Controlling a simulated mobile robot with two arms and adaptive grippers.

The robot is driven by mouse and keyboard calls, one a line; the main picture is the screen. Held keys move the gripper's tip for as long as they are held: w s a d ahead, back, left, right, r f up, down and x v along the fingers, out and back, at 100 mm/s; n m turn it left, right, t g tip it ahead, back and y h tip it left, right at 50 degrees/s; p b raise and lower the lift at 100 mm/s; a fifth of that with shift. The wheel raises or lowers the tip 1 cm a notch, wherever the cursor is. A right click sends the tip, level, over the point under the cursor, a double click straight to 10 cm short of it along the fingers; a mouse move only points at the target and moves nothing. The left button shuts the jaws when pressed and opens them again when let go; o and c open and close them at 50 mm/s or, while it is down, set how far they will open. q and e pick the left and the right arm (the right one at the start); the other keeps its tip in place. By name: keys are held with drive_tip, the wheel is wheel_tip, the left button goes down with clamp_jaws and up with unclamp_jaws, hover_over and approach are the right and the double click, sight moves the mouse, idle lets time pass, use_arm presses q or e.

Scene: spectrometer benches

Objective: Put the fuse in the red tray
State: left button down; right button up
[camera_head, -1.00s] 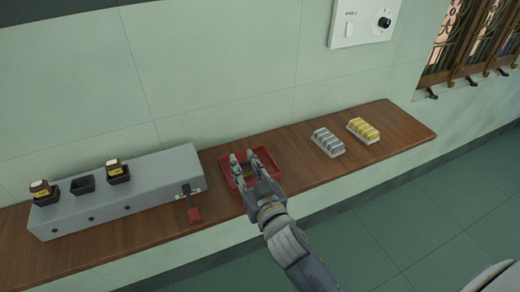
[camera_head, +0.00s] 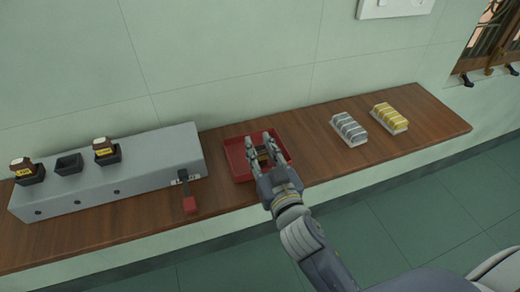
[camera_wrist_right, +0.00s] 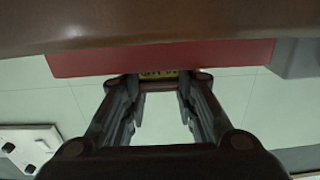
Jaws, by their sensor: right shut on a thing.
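The red tray (camera_head: 232,158) is on the wooden bench, right of the grey box. My right gripper (camera_head: 265,150) reaches over the tray from the front, its fingers over the tray's inside. It is shut on the fuse (camera_head: 263,157), a dark block with a yellow label, mostly hidden between the fingers. In the right wrist view the fuse's yellow label (camera_wrist_right: 158,74) shows between the fingertips, beside the tray's red wall (camera_wrist_right: 225,56). I cannot tell whether the fuse touches the tray floor. My left gripper is not in view.
The grey box (camera_head: 150,165) holds two similar fuses (camera_head: 22,168) (camera_head: 103,146) in dark sockets, with an empty socket (camera_head: 69,163) between them. A red-handled lever (camera_head: 189,204) sticks out at its right end. Silver (camera_head: 348,128) and gold (camera_head: 389,118) ribbed blocks stand right of the tray.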

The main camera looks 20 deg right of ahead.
drive_tip(key=shift+s+r, duration=0.15)
drive_tip(key=shift+s+a, duration=0.1)
drive_tip(key=o, duration=0.6)
drive_tip(key=shift+f, duration=0.25)
drive_tip(key=o, duration=0.4)
drive_tip(key=shift+o, duration=0.2)
drive_tip(key=shift+r, duration=0.3)
drive_tip(key=shift+s+f, duration=0.2)
drive_tip(key=shift+s, duration=0.05)
use_arm(q)
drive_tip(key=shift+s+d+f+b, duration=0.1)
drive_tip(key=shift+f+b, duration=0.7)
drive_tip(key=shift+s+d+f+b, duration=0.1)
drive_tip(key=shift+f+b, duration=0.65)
drive_tip(key=shift+b, duration=0.05)
use_arm(e)
drive_tip(key=s, duration=1.1)
drive_tip(key=shift+s+d+r, duration=0.15)
drive_tip(key=shift+d, duration=0.1)
